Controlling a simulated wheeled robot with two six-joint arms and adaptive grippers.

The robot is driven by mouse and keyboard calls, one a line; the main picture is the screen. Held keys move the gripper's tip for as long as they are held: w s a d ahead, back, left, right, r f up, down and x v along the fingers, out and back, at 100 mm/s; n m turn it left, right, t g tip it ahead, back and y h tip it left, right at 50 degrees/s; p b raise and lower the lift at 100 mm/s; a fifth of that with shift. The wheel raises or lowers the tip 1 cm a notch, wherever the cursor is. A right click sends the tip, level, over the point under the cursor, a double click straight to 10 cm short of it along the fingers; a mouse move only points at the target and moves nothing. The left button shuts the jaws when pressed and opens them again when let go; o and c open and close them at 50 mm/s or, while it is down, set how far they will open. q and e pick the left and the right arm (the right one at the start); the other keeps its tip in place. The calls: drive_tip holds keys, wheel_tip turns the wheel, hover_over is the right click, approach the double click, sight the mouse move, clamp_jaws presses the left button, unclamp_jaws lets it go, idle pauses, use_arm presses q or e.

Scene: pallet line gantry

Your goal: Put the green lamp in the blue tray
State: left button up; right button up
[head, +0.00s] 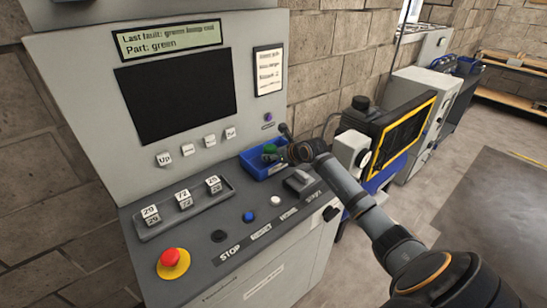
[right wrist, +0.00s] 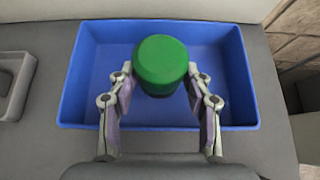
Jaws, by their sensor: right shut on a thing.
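The green lamp (right wrist: 161,62) is a round green cap with a darker lower part, held between the fingers of my right gripper (right wrist: 163,80). In the right wrist view it lies within the outline of the blue tray (right wrist: 100,55). I cannot tell whether it touches the tray's floor. In the head view the right gripper (head: 286,151) is at the blue tray (head: 255,168) on the console, and the green lamp (head: 270,149) shows small over the tray, partly hidden by the gripper. My left gripper is not in view.
The console panel (head: 225,240) carries a red stop button (head: 171,257), small blue and white buttons, and a grey tray of number tiles (head: 185,207). The upright screen panel (head: 178,95) stands behind. A yellow-edged machine (head: 400,135) stands to the right.

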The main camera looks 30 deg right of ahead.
drive_tip(key=shift+f, duration=0.6)
drive_tip(key=o, duration=1.2)
drive_tip(key=shift+c, duration=0.2)
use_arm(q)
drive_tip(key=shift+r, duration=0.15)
